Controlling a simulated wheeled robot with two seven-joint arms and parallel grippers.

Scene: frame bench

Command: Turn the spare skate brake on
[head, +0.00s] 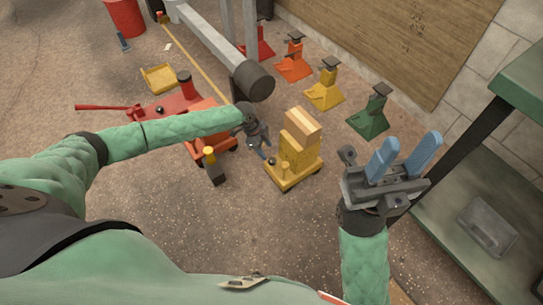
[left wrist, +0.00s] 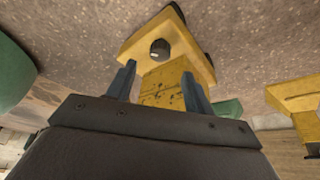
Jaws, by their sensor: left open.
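A yellow wheeled skate (head: 297,174) stands on the floor at the middle, with wood blocks (head: 301,124) stacked on it. A small dark round knob (head: 285,165) sits at its near left end, and the knob also shows in the left wrist view (left wrist: 160,49). I cannot tell from the knob which way it is set. My left gripper (head: 266,153) is open and empty just left of the skate. In the left wrist view its fingers (left wrist: 160,83) are spread, with the knob beyond them, apart from both. My right gripper (head: 410,141) is open and empty at the right, pointing up.
A red jack (head: 180,102) with a long handle stands left, partly behind my left arm. Several jack stands, including a green one (head: 370,120), line the back. A green shelf bench (head: 521,85) is at right.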

